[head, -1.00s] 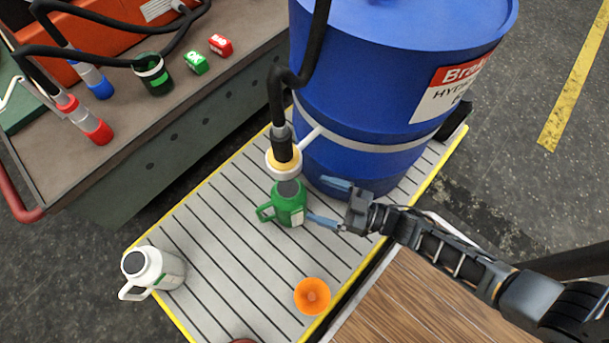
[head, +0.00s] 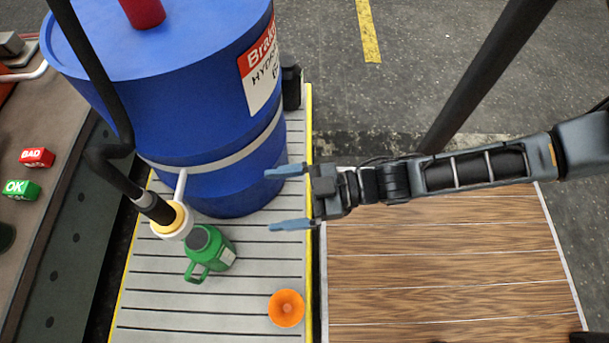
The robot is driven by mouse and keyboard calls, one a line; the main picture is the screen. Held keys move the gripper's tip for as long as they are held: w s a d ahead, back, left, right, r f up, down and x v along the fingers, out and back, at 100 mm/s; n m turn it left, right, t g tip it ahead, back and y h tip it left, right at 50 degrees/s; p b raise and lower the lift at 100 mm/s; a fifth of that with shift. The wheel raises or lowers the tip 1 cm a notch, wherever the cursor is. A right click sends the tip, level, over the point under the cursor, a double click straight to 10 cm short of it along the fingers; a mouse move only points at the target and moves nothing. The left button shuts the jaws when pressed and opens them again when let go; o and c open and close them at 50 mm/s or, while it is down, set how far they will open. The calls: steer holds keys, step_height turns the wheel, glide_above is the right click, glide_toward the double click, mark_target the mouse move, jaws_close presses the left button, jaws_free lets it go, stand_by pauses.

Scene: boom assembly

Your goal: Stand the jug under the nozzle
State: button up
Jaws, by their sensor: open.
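The green jug (head: 221,256) stands upright on the slatted platform (head: 150,309), with its dark open top up and its handle toward the lower left. The nozzle (head: 172,222), with a white and yellow collar on a black hose, hangs close above the jug at its upper left. In this slanted view I cannot tell whether it is exactly over the opening. My gripper (head: 288,199) is open and empty, its blue fingers pointing left. It is to the upper right of the jug and apart from it, near the platform's yellow right edge.
The blue drum (head: 190,90) stands on the platform behind the nozzle, left of my gripper. An orange funnel (head: 287,308) lies on the platform at lower right. A wooden deck (head: 450,260) is below my arm. Red BAD (head: 37,157) and green OK (head: 20,190) blocks sit on the left bench.

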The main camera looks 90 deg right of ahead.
steer(key=s+a+r+m+g+h, duration=0.1)
steer(key=s+a+r, duration=0.1)
steer(key=r, duration=0.5)
steer(key=s+a+r+m+h, duration=0.1)
steer(key=s+a+r, duration=0.1)
steer(key=r, duration=0.6)
steer(key=shift+m+g, duration=0.3)
steer(key=shift+g, duration=0.1)
steer(key=shift+s+r, duration=0.1)
steer(key=shift+c, duration=0.3)
